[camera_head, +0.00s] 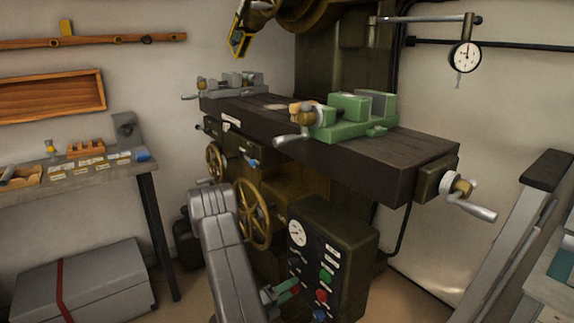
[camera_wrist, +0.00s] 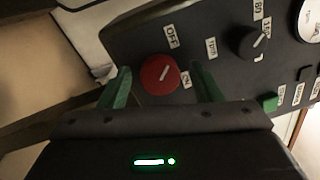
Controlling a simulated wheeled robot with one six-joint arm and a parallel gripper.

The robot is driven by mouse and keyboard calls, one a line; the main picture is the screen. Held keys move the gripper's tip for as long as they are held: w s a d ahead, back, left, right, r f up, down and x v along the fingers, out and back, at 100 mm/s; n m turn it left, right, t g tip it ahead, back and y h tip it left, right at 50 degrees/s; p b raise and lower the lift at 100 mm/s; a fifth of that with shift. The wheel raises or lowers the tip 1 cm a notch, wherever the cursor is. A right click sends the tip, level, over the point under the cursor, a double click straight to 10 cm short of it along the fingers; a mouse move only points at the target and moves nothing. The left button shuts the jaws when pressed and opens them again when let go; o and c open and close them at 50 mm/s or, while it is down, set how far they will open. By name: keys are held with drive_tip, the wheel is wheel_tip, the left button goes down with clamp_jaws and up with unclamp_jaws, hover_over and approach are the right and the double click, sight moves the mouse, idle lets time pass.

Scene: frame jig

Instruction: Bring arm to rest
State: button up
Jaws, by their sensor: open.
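My gripper (camera_head: 285,291) is open in front of the machine's dark control panel (camera_head: 345,245), low in the head view. Its two green fingers (camera_wrist: 160,70) also show in the wrist view, spread apart. Gaps show between the knob and both fingers. I cannot tell how far the fingertips are from the panel face. My grey arm reaches up and bends down to the panel.
The machine's table (camera_head: 340,155) overhangs above the panel, with a green vise (camera_head: 350,125) on it. A brass handwheel (camera_head: 253,214) stands close to my arm. A workbench (camera_head: 75,178) and grey chest (camera_head: 85,280) are left. A grey slanted frame (camera_head: 510,245) is right.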

drive_tip(key=m+b, duration=0.3)
drive_tip(key=m, duration=0.1)
drive_tip(key=m+b, duration=0.2)
drive_tip(key=m, duration=0.1)
drive_tip(key=shift+f+g+b, duration=0.25)
drive_tip(key=shift+g+b, duration=0.05)
drive_tip(key=shift+g, duration=0.1)
drive_tip(key=shift+r+m+b, duration=0.15)
drive_tip(key=shift+m+b, duration=1.2)
drive_tip(key=shift+m, duration=0.05)
drive_tip(key=shift+r+m+b, duration=0.1)
drive_tip(key=shift+m+b, duration=1.25)
drive_tip(key=shift+m, duration=0.05)
drive_tip(key=shift+s+r+g, duration=0.1)
drive_tip(key=shift+g, duration=0.2)
